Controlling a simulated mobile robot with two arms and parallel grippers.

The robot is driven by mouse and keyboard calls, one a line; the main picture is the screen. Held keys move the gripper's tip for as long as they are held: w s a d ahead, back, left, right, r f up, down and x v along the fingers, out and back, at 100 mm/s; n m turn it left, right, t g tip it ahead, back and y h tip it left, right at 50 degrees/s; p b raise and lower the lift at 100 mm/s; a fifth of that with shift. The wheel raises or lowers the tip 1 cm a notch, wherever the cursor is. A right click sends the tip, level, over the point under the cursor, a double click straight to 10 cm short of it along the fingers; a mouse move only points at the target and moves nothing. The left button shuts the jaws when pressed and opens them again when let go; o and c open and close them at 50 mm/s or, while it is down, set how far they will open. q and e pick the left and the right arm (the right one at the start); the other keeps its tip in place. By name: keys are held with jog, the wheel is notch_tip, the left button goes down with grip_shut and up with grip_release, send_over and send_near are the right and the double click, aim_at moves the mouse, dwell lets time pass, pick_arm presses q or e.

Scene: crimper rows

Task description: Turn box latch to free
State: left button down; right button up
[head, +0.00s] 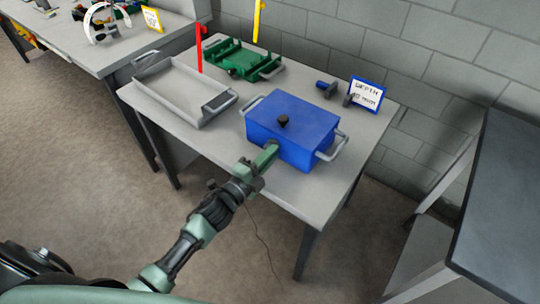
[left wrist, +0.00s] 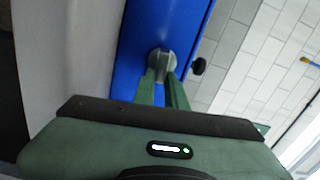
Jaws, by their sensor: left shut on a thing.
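The blue box (head: 308,118) stands on the grey table, its lid down, with a black knob (head: 283,120) on top and a grey handle at each end. My left gripper (head: 270,149) reaches the box's front face. In the left wrist view its fingers (left wrist: 163,80) are shut on a round grey latch (left wrist: 162,60) on the blue face (left wrist: 140,50). The fingers partly cover the latch, so its exact turn cannot be told. The black knob also shows in the left wrist view (left wrist: 199,66). My right gripper is not in view.
On the same table (head: 210,145) are a grey tray (head: 168,92), a green tray (head: 240,62), a dark blue tool (head: 326,87) and a blue-framed sign (head: 366,95). A block wall stands behind. A dark table (head: 505,200) is at right. The table's front left is clear.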

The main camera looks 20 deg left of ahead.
pick_arm(q)
jog(key=shift+f+m, duration=0.2)
jog(key=shift+m, duration=0.4)
jog(key=c, duration=1.4)
grip_release()
jog(key=shift+c, duration=0.2)
jog(key=shift+s, duration=0.1)
jog(key=b+v, duration=0.1)
jog(key=v, duration=0.6)
jog(key=shift+s+a, duration=0.15)
jog(key=shift+s, duration=0.2)
